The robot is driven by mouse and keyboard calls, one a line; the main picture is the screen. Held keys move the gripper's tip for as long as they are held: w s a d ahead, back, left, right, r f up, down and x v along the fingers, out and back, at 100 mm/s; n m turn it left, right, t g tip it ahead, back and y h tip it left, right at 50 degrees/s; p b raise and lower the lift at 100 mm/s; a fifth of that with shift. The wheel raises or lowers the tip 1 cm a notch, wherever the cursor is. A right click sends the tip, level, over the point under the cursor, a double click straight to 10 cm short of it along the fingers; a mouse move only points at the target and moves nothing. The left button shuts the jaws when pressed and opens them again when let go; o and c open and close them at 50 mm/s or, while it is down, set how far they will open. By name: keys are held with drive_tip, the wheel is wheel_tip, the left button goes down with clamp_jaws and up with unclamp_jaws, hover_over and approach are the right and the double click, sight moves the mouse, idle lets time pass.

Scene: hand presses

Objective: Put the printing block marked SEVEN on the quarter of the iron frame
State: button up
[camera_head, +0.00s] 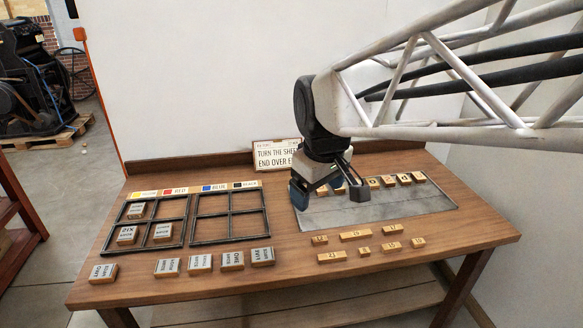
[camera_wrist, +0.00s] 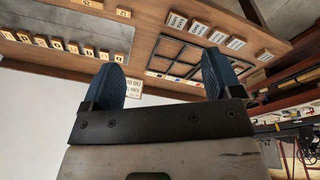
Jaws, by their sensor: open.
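Two dark iron frames lie side by side on the wooden table, each split into quarters. The left frame (camera_head: 186,220) holds blocks in three quarters: upper left (camera_head: 136,210), lower left (camera_head: 127,235) and lower right (camera_head: 162,232). The right frame (camera_head: 230,213) is empty. Several grey-topped printing blocks lie in a row in front, including one (camera_head: 262,256) at the right end and one (camera_head: 103,273) at the far left. Their lettering is too small to tell surely which reads SEVEN. My gripper (camera_head: 328,190) is open and empty above the grey plate, right of the frames; its blue fingers (camera_wrist: 163,75) show in the wrist view.
Coloured labels (camera_head: 180,190) run behind the frames. A sign (camera_head: 277,154) stands at the back edge.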

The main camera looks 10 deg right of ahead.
drive_tip(key=s+d+f+m, duration=0.2)
drive_tip(key=s+m, duration=0.1)
drive_tip(key=s, duration=0.3)
drive_tip(key=s+d+f+m, duration=0.2)
drive_tip(key=s+f+m, duration=0.1)
drive_tip(key=s, duration=0.4)
drive_tip(key=shift+s+f, duration=0.25)
